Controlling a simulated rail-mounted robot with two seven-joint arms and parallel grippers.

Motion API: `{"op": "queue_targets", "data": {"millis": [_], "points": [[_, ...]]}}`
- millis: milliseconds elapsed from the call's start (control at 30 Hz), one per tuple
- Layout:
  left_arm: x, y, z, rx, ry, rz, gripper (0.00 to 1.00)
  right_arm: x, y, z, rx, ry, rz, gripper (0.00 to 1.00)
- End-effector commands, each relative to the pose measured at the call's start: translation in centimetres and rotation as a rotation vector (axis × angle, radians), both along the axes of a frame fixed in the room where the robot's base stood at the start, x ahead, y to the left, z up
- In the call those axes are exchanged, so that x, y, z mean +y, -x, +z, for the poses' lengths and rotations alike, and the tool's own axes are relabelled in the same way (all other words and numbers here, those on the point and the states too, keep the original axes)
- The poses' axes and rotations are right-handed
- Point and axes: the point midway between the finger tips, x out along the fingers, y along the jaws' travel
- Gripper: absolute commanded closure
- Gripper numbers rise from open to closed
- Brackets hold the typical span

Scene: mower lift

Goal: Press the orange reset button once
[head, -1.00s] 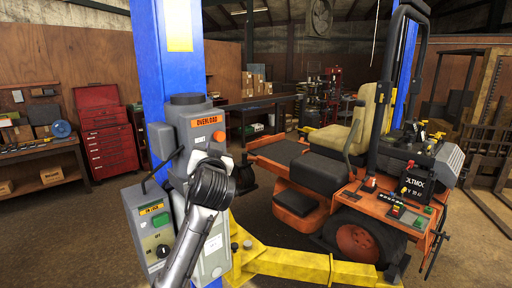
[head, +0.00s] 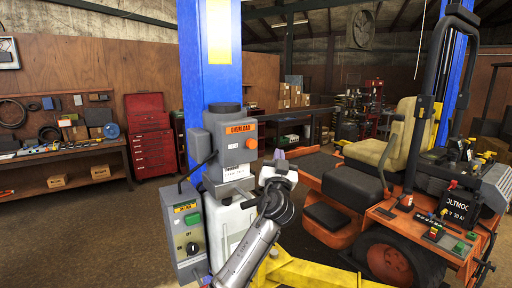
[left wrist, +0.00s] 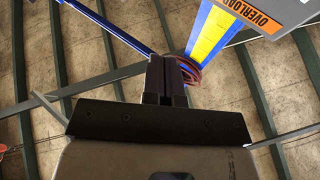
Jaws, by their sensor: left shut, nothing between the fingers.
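The orange reset button (head: 251,144) shows small and round on the right part of the grey control box, below the orange OVERLOAD label (head: 241,128). The box (head: 222,140) is fixed to the blue lift post. My left gripper (head: 279,154) is shut and empty, its fingertips pointing up, to the right of and slightly lower than the button in the picture. I cannot tell its distance from the box. In the left wrist view the shut fingers (left wrist: 166,80) point toward the ceiling, with the box's OVERLOAD label at the upper right; the button is not visible there. My right gripper is not in view.
A lower switch box (head: 188,240) with a green button and a dark knob hangs left of my arm. The blue post (head: 210,60) stands behind the boxes. An orange mower (head: 380,215) sits to the right, above yellow lift arms (head: 310,275).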

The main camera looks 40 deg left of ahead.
Motion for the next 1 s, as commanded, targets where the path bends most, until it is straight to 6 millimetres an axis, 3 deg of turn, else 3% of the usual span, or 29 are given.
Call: {"op": "queue_targets", "data": {"millis": [267, 733, 1000], "points": [[0.8, -0.2, 0.1, 0.0, 0.0, 0.001, 1.0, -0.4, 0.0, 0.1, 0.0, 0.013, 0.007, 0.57], [6.1, -1.8, 0.0, 0.002, 0.0, 0.004, 1.0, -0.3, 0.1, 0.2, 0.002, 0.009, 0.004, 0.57], [7.9, -2.4, -0.2, 0.0, 0.0, 0.002, 1.0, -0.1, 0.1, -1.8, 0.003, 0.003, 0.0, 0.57]]}}
